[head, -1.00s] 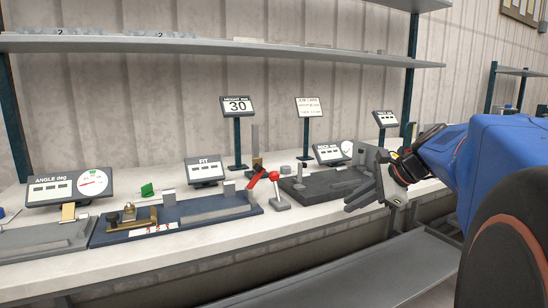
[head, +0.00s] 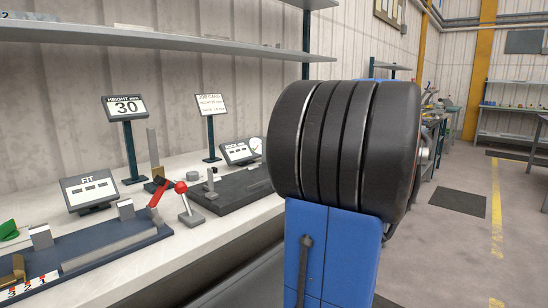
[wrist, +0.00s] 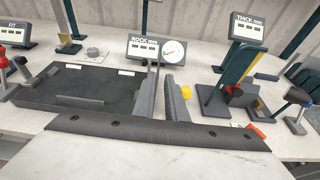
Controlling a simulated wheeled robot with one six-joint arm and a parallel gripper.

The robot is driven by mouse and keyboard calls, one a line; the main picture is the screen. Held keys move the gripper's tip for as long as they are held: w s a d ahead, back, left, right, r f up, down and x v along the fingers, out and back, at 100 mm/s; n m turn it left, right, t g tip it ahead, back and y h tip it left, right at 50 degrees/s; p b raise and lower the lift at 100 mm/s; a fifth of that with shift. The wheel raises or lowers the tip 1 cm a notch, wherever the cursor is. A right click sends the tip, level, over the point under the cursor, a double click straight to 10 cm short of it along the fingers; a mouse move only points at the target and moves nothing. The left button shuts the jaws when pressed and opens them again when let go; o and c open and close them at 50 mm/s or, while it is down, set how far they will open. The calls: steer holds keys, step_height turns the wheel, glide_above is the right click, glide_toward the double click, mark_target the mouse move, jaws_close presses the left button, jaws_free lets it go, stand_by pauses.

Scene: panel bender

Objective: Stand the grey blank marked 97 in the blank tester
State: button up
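No grey blank with a readable 97 shows in either view, and no fixture carries a readable blank tester label. My gripper (wrist: 165,98) shows in the wrist view with two dark grey fingers standing apart above its wide dark bar. I see nothing held between the fingers. It is over the white bench top, in front of the ROCK display (wrist: 157,48). In the head view my blue and black arm hides the gripper.
A dark plate fixture (wrist: 75,88) lies left of my gripper. A dark green stand (wrist: 213,104) with a display above (wrist: 248,27) is at right. In the head view are the FIT display (head: 90,190), the HEIGHT display reading 30 (head: 124,107), a red-handled lever (head: 181,187) and a shelf (head: 150,40).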

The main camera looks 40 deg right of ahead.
steer(key=x, duration=1)
steer(key=shift+w+a+f, duration=0.1)
steer(key=shift+w, duration=0.2)
steer(key=shift+r+x, duration=0.15)
steer(key=shift+x, duration=1.2)
steer(key=shift+r+x, duration=0.15)
steer(key=shift+x, duration=1.15)
steer(key=shift+w, duration=0.1)
jaws_close()
step_height(320, 180, up, 10)
